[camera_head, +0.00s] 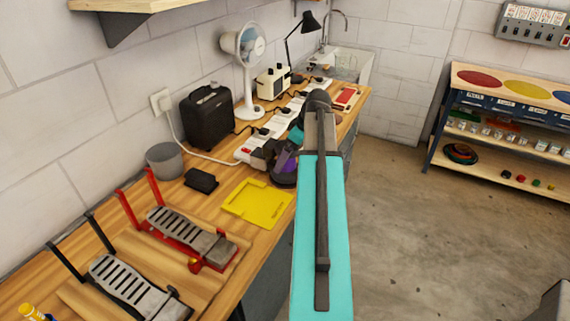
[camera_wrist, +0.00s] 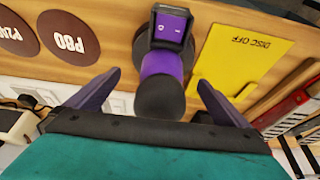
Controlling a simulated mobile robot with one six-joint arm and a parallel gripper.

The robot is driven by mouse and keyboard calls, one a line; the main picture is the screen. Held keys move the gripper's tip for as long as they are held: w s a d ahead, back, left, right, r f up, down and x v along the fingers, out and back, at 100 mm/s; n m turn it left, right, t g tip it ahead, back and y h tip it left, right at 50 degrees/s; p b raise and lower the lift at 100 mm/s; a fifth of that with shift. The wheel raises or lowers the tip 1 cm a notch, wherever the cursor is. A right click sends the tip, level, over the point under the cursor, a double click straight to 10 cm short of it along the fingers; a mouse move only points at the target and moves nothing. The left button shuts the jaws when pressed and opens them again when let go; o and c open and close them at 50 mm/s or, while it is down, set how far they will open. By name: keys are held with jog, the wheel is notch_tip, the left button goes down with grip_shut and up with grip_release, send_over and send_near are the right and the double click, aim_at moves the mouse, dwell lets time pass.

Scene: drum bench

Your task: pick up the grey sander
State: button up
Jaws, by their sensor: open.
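A sander (camera_wrist: 160,66) with a purple body, a dark grey rounded end and a grey base shows in the middle of the wrist view. In the head view the purple sander (camera_head: 284,166) is partly hidden at the bench's right edge, beside my arm. I see no wholly grey sander. My gripper (camera_wrist: 158,82) is open, with one finger on each side of the sander's dark rounded end. The fingers appear apart from it; I cannot tell the height gap.
A yellow plate (camera_head: 257,203) marked DISC OFF lies beside the sander. Brown sanding discs (camera_wrist: 70,38) lie on its other side. A white power strip (camera_head: 262,140), a black case (camera_head: 208,118) and a red-framed pedal (camera_head: 185,241) crowd the bench.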

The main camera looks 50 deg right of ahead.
jog(key=shift+p+x, duration=0.75)
jog(key=shift+x, duration=1.3)
jog(key=shift+a, duration=0.1)
jog(key=shift+r, duration=0.1)
jog(key=c, duration=1.2)
jog(key=shift+w+r, duration=0.1)
jog(key=shift+r, duration=0.05)
jog(key=shift+r+b, duration=0.9)
jog(key=shift+r, duration=0.65)
jog(key=s+a+b, duration=0.1)
jog(key=s+a, duration=0.1)
jog(key=s, duration=0.2)
jog(key=s+a+r+b, duration=0.1)
jog(key=s+a, duration=0.2)
jog(key=s, duration=0.2)
jog(key=s+a+b, duration=0.2)
jog(key=s, duration=0.3)
jog(key=shift+a+r, duration=0.3)
jog(key=shift+a, duration=0.1)
jog(key=shift+s, duration=0.15)
